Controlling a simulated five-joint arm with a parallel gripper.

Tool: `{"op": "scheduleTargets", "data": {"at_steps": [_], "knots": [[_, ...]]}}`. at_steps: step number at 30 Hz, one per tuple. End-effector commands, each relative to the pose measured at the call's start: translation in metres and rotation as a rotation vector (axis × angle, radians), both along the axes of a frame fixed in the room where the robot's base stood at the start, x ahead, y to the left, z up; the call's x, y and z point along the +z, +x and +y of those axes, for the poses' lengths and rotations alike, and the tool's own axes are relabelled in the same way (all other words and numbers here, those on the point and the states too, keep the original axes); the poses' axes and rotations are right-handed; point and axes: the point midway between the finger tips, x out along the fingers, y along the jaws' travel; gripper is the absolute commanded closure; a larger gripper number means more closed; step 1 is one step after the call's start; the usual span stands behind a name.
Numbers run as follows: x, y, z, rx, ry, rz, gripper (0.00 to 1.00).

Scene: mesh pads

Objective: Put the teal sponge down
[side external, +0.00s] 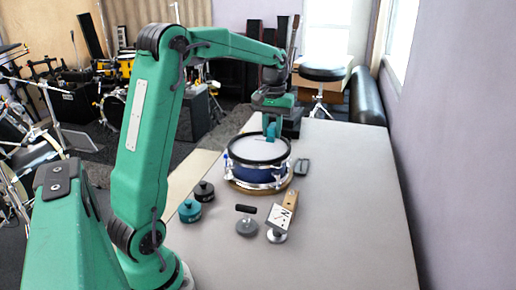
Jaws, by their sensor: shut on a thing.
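My gripper (271,126) points down over the far part of a blue drum (258,178) with a white head and black rim. It is shut on a small teal piece, the teal sponge (271,133), which shows at the fingertips. The fingers and the sponge are similar in colour, so their border is hard to make out. The sponge is at or just above the drum head; I cannot tell whether it touches.
The drum stands on a round wooden board on a pale grey table (350,220). In front are a teal pot (190,211), a black pot (204,191), a black-handled grey weight (246,224) and a wood-and-metal block (282,215). The table's right side is clear.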

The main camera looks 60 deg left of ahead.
Motion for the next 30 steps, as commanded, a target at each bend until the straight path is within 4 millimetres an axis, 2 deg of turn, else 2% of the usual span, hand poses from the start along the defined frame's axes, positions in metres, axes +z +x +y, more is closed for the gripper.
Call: {"op": "scheduleTargets", "data": {"at_steps": [5,11,17,30], "knots": [[-0.002,-0.004,0.001,0.001,0.0,0.0,0.95],[-0.012,-0.02,0.002,0.002,-0.001,0.001,0.95],[-0.03,-0.05,0.003,0.002,-0.002,0.002,0.95],[-0.076,-0.131,-0.007,0.002,-0.001,0.001,0.95]]}}
